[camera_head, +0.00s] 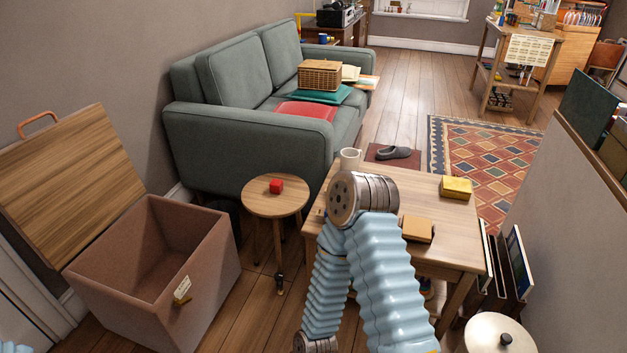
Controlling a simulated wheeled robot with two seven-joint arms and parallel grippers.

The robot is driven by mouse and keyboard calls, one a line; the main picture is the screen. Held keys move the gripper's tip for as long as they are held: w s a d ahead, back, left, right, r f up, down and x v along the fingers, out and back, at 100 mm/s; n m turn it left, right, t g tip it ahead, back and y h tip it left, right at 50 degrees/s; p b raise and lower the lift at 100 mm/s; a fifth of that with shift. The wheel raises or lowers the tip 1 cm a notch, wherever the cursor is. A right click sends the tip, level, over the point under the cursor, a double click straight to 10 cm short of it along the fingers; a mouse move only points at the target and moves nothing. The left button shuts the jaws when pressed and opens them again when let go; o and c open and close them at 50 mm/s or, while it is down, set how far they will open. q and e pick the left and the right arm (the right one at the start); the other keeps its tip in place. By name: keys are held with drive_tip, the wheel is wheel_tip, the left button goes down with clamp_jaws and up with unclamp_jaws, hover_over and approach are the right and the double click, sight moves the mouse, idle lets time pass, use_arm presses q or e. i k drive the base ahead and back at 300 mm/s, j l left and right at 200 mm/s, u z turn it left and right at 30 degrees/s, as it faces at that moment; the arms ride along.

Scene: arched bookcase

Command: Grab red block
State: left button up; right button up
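The red block (276,186) is a small bright cube in the head view. It rests on top of the small round wooden table (258,206), near the middle of the top. Nothing touches the block and its top and front are in plain sight. Neither of my grippers can be made out. A bent, blue-sleeved arm of mine with a metal joint rises from the bottom centre, to the right of the round table, and its gripper end is out of sight. A bit of blue sleeve shows at the bottom left corner.
An open brown chest (205,265) stands left of the round table, a grey-green sofa (240,140) behind it. A wooden table (450,235) at right holds a white mug (350,158), a yellow box (456,187) and an orange-brown block (417,228).

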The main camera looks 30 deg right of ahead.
sight(276, 185)
drive_tip(key=z, duration=0.7)
